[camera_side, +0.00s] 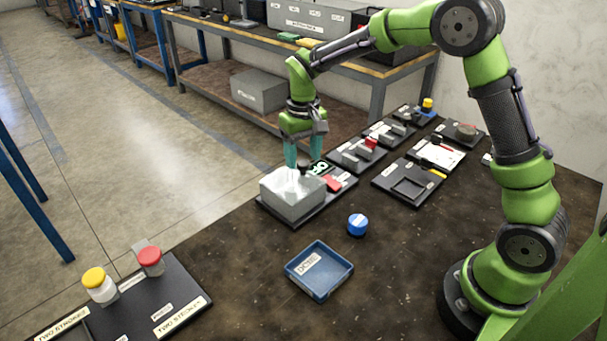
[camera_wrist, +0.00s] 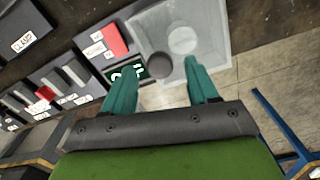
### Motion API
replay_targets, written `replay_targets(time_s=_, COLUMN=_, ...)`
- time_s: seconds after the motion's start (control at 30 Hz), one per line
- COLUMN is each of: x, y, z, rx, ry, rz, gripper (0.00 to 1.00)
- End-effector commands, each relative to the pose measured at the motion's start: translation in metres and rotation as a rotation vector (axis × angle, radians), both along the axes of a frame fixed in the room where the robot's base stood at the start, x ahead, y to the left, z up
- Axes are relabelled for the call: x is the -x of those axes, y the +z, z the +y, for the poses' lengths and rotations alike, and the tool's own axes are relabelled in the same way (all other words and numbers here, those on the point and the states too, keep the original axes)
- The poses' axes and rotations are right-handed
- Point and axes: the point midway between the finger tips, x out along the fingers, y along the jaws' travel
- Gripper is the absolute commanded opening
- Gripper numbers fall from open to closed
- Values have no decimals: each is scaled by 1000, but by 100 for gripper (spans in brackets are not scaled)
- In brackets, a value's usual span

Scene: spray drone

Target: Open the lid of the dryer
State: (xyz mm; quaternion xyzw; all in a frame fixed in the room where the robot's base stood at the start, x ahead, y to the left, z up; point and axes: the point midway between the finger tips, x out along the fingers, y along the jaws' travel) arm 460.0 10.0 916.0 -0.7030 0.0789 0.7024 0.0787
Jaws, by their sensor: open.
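The dryer (camera_side: 291,200) is a light grey box on a dark base plate in the side view. Its pale, translucent lid (camera_wrist: 205,28) appears to lie closed on top, with a round pale shape showing through it in the wrist view. A dark round knob (camera_wrist: 159,68) is at the lid's edge, near a dark display with bright characters (camera_wrist: 128,72). My gripper (camera_side: 305,163) points down over the dryer's far edge, by the knob. In the wrist view its two teal fingers (camera_wrist: 162,72) are apart with the knob showing between them. I cannot tell whether they touch it.
A red block (camera_side: 333,184) sits on the dryer's base plate. A blue tray (camera_side: 319,290) and a blue round container (camera_side: 357,225) stand nearer. Yellow-capped (camera_side: 95,278) and red-capped (camera_side: 150,256) jars stand front left. Labelled fixtures (camera_side: 358,153) line the table behind.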

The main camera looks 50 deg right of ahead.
Motion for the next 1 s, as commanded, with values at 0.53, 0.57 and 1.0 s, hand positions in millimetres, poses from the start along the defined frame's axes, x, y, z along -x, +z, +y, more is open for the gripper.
replay_targets(time_s=0.53, x=0, y=-10, z=0, rx=0, ry=-1, rz=1, gripper=40)
replay_targets(time_s=0.57, x=0, y=-10, z=0, rx=0, ry=-1, rz=1, gripper=36)
replay_targets(time_s=1.0, x=0, y=-9, z=1, rx=0, ry=0, rz=0, gripper=0)
